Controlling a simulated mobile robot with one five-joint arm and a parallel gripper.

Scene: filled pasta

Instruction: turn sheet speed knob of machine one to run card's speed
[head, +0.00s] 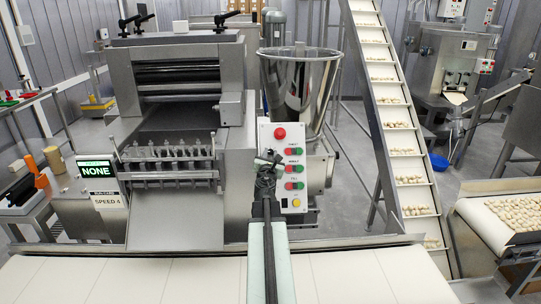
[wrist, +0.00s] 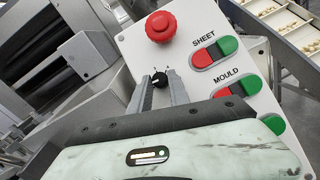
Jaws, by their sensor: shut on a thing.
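The control panel of machine one (head: 282,150) is white, with a red stop button and red-green button pairs. In the wrist view the sheet speed knob (wrist: 159,80) is small and black with a pale pointer mark, left of the SHEET buttons. The exact setting is too small to read. My gripper (wrist: 158,84) has its two grey fingers on either side of the knob and is shut on it. In the head view my gripper (head: 267,161) covers the panel's left side and hides the knob. The run card (head: 108,202) reads SPEED 4.
In the wrist view the red stop button (wrist: 161,27) and SHEET buttons (wrist: 214,54) are close to my fingers. A steel hopper (head: 300,85) stands behind the panel. A white belt (head: 180,278) runs across the front.

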